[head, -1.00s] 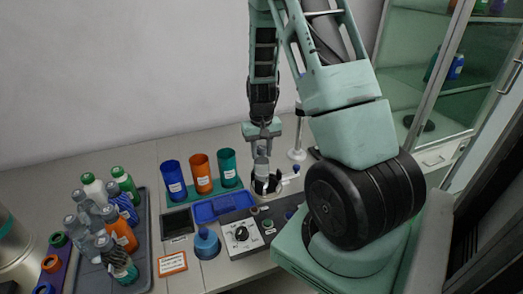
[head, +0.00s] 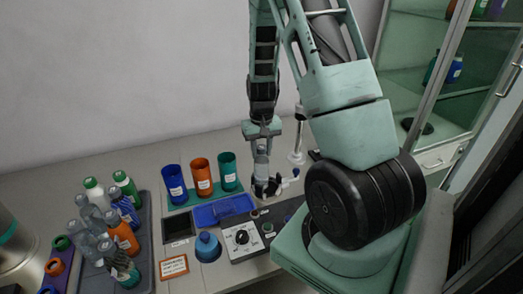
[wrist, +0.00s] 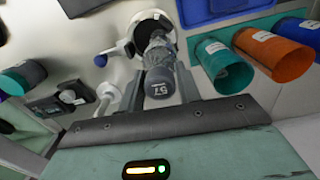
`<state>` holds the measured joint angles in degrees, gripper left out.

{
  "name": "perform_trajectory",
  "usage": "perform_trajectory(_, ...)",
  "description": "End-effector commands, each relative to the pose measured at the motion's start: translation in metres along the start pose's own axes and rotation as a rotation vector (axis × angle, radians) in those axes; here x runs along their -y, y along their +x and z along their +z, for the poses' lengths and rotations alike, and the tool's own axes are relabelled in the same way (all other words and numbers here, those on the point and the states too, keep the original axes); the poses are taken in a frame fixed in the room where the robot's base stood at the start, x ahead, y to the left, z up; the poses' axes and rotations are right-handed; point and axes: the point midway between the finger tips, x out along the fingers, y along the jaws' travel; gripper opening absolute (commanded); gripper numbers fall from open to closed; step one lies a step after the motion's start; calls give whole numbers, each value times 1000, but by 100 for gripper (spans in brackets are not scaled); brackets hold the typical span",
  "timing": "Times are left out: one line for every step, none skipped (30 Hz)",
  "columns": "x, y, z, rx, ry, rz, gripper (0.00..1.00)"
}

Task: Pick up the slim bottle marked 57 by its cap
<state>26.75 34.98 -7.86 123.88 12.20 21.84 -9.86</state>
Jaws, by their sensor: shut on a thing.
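The slim bottle (wrist: 158,58) is greyish and see-through, with a dark grey cap (wrist: 160,86) marked 57. In the wrist view the cap lies between the two fingers of my gripper (wrist: 161,90), which is shut on it. The bottle points away from the wrist toward a white ring-shaped holder with a dark inside (wrist: 124,47). In the head view my gripper (head: 261,148) is above the bottle (head: 261,168), which hangs upright over or in the holder (head: 267,187). I cannot tell whether its lower end is clear of the holder.
Blue (head: 174,184), orange (head: 201,178) and teal (head: 228,171) cups stand left of the gripper. A blue tray (head: 222,209) and a control box with a dial (head: 242,238) lie in front. Several bottles crowd a grey tray (head: 146,240). A white stand (head: 297,156) is close on the right.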

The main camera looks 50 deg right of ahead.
Motion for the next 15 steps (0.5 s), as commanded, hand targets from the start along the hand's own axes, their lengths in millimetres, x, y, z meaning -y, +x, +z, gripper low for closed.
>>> perform_trajectory(0,-6,0,-1,0,0,14)
perform_trajectory(0,-8,0,-1,0,0,14)
perform_trajectory(0,-10,0,-1,0,0,14)
perform_trajectory(0,-12,0,-1,0,0,14)
perform_trajectory(0,-13,0,-1,0,0,14)
perform_trajectory(0,-16,0,0,0,0,14)
perform_trajectory(0,-17,0,-1,0,0,14)
perform_trajectory(0,-19,0,-1,0,0,14)
perform_trajectory(0,-21,0,-1,0,0,14)
perform_trajectory(0,-23,0,-1,0,0,14)
perform_trajectory(0,-25,0,-1,0,0,14)
perform_trajectory(0,-27,0,-1,0,0,14)
perform_trajectory(0,-29,0,-1,0,0,14)
perform_trajectory(0,-30,0,-1,0,0,14)
perform_trajectory(0,-33,0,-1,0,0,14)
